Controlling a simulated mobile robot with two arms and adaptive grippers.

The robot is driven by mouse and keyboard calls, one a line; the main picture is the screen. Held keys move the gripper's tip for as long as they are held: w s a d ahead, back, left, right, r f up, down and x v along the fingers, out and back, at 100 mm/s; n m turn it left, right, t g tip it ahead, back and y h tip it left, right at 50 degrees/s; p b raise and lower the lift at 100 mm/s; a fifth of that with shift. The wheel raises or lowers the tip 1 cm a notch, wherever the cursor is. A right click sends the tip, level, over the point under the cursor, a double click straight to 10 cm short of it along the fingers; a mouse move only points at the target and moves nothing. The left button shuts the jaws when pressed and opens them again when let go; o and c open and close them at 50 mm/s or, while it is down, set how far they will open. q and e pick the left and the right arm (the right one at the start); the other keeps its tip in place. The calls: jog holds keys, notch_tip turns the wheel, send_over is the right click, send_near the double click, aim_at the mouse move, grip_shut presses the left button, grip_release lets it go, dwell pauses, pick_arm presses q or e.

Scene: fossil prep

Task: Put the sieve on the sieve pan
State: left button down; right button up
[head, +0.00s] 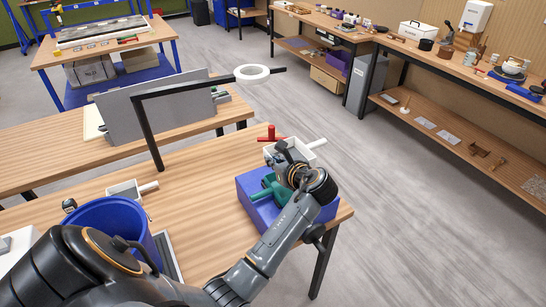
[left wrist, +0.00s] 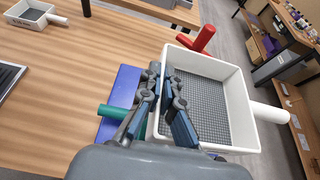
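The white square sieve (head: 317,143) has a grey mesh and a stubby handle. In the left wrist view the sieve (left wrist: 222,95) fills the middle right, handle to the right. My left gripper (head: 284,156) is at its near wall; in the left wrist view my left gripper (left wrist: 164,76) has a finger on each side of that wall and looks shut on it. A blue box-like piece (head: 255,207), seemingly the sieve pan, is below and beside the sieve, partly hidden by my arm. I cannot tell whether they touch. My right gripper is not in view.
A green piece (head: 274,190) is by the blue box, and a red one (head: 268,137) is by the sieve's far corner. A second white handled tray (head: 126,190) and a blue bucket (head: 110,215) are left. A black frame with a white ring (head: 252,73) stands behind.

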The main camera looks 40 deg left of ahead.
pick_arm(q)
notch_tip(320, 180, down, 4)
jog(key=shift+f+b, duration=0.15)
jog(key=shift+b, duration=0.85)
jog(key=shift+f, duration=0.75)
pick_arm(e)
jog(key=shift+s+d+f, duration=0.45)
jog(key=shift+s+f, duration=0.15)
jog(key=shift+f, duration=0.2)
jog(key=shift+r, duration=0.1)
pick_arm(q)
jog(key=shift+p, duration=0.4)
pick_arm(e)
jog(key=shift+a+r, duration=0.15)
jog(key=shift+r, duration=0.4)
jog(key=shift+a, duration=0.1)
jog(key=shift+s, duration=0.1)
